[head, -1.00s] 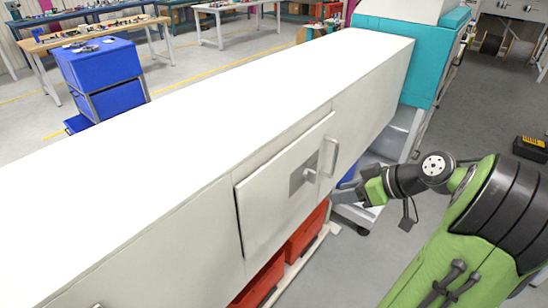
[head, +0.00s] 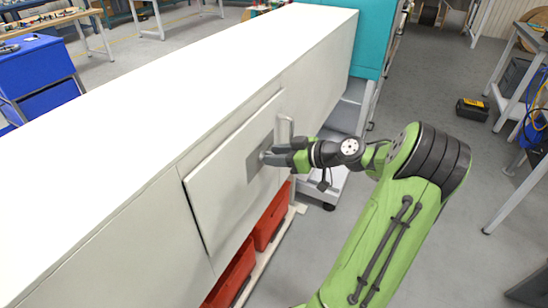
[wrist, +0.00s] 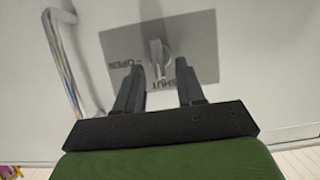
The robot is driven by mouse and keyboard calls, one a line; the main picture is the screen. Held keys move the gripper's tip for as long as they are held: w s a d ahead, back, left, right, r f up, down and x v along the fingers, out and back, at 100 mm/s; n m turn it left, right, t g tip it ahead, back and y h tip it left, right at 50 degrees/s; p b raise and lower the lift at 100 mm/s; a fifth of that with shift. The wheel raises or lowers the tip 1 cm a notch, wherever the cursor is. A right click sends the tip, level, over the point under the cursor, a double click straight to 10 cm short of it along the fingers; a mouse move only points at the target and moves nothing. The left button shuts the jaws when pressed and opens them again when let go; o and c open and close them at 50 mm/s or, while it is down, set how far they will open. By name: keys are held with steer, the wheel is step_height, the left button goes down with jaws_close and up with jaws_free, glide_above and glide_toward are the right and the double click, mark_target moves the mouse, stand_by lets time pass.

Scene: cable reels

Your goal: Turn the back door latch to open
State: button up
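The back door (head: 225,180) is a pale panel on the side of a long white cabinet, and it looks closed. The latch (wrist: 157,57) is a small light knob on a grey plate (wrist: 196,42) marked OPEN and SHUT. In the wrist view the knob lies along the direction of the SHUT label, with OPEN to its left. My gripper (wrist: 159,82) is open in front of the latch. Its two dark fingers stand either side of the knob's line, with a gap between them. In the head view my gripper (head: 268,155) is at the plate and hides part of it.
A door handle (wrist: 66,62) stands out from the door beside the plate, left of my fingers in the wrist view. Red bins (head: 240,268) sit under the cabinet. A teal machine (head: 371,35) stands at the cabinet's far end. The grey floor to the right is largely clear.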

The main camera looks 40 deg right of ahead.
steer(key=shift+w+a+f, duration=0.15)
steer(key=shift+w+f, duration=0.05)
steer(key=shift+w, duration=0.3)
steer(key=shift+s, duration=0.1)
jaws_close()
